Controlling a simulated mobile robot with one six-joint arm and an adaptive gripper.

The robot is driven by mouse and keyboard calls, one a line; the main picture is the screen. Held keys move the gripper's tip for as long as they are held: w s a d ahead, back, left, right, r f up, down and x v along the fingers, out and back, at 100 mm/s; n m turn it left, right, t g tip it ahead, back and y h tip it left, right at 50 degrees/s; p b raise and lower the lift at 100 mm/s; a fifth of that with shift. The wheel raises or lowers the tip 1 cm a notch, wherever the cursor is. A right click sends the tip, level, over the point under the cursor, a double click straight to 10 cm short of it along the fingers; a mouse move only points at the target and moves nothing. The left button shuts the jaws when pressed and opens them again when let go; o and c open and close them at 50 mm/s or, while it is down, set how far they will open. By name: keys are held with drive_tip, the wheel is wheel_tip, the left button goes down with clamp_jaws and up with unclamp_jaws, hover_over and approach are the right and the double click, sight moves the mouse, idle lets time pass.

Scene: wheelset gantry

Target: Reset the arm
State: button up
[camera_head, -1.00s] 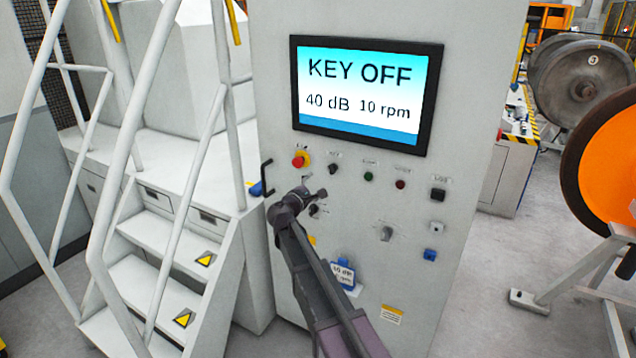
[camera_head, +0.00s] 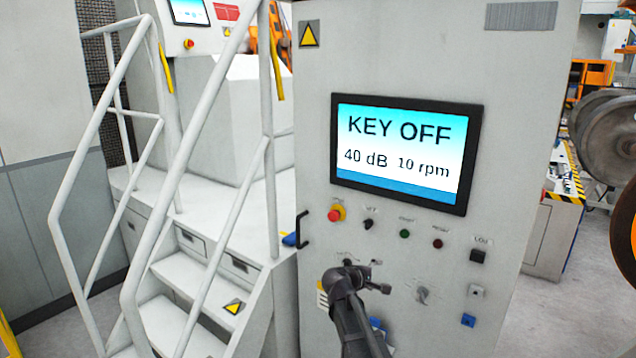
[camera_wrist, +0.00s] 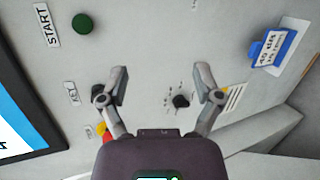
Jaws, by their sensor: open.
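My gripper (camera_head: 368,276) is in front of the lower part of the grey control cabinet (camera_head: 540,70), below the row of buttons. In the wrist view my gripper (camera_wrist: 162,84) has its two fingers spread wide, with nothing between them but the panel face and a black knob (camera_wrist: 181,101) behind. The cabinet's screen (camera_head: 405,152) reads KEY OFF, 40 dB, 10 rpm. The key switch (camera_head: 369,223) sits under the screen, beside the red emergency stop (camera_head: 336,213). In the head view my gripper hides part of the lower panel.
White stairs with railings (camera_head: 200,270) stand left of the cabinet. A black handle (camera_head: 302,229) sticks out at its left edge. A blue tag (camera_wrist: 272,47) hangs on the panel in the wrist view. Wheelsets (camera_head: 608,135) stand at the far right, with open floor before them.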

drive_tip(key=s+d+f+m+g+y, duration=0.2)
drive_tip(key=s+f+m+g, duration=0.15)
drive_tip(key=s, duration=0.35)
drive_tip(key=s+d+f+m+g+y, duration=0.2)
drive_tip(key=s+f+m, duration=0.15)
drive_tip(key=s, duration=0.25)
drive_tip(key=s+a+f+m+g+y, duration=0.1)
drive_tip(key=s+a+f+g+y, duration=0.1)
drive_tip(key=s, duration=0.5)
drive_tip(key=s+a+f+m+g+y, duration=0.1)
drive_tip(key=s+a+f+m+y, duration=0.1)
drive_tip(key=s, duration=0.5)
drive_tip(key=shift+s+a+f+m+g+y, duration=0.35)
drive_tip(key=shift+f+y, duration=0.2)
drive_tip(key=shift+y, duration=0.55)
drive_tip(key=shift+w, duration=0.15)
